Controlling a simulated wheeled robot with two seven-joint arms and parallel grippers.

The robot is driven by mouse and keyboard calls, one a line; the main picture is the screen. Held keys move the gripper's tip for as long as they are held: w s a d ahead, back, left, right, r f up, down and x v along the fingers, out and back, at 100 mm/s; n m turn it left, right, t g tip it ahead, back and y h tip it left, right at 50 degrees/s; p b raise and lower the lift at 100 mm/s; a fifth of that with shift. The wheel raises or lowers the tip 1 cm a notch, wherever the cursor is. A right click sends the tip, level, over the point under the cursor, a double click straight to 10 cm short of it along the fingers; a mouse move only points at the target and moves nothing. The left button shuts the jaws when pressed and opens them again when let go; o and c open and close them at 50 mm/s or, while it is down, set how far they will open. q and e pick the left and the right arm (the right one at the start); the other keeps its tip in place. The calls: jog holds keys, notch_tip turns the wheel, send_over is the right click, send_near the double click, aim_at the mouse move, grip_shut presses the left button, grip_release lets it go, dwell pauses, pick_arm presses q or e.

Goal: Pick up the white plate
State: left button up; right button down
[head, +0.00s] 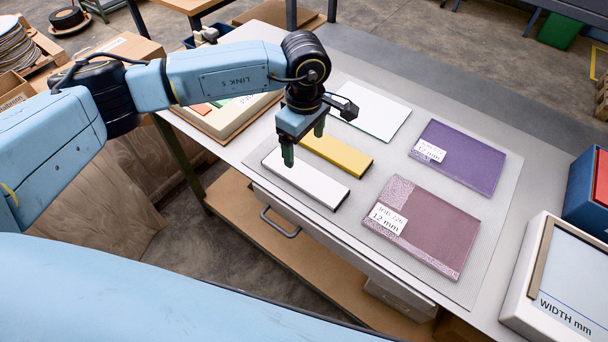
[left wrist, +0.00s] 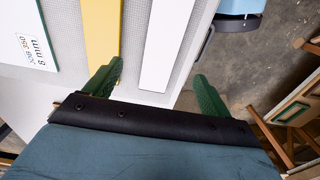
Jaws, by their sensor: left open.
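The white plate (head: 308,180) is a narrow strip lying flat on the grey mat, near the front edge of the workbench. It also shows in the left wrist view (left wrist: 160,45), in line with the gap between the fingers. My left gripper (head: 303,144) is open and empty, pointing down above the left end of the white plate and the yellow plate. Its green fingers stand apart in the left wrist view (left wrist: 158,70). They look clear of the plate; the exact height cannot be told. My right gripper is not in view.
A yellow plate (head: 338,155) lies parallel beside the white one. A pale labelled pane (head: 375,112), a purple pane (head: 462,157) and a mauve pane (head: 440,232) lie on the mat (head: 400,160). A white box (head: 560,275) stands right. A drawer handle (head: 279,222) juts out in front.

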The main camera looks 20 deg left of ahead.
pick_arm(q)
send_over(303, 174)
notch_tip(303, 174, down, 4)
jog(key=shift+w+d+f, duration=0.1)
jog(key=shift+w+f, duration=0.05)
jog(key=shift+f, duration=0.1)
jog(key=f, duration=0.5)
jog(key=shift+s+f, duration=0.1)
jog(key=shift+s, duration=0.1)
jog(key=c, duration=1.2)
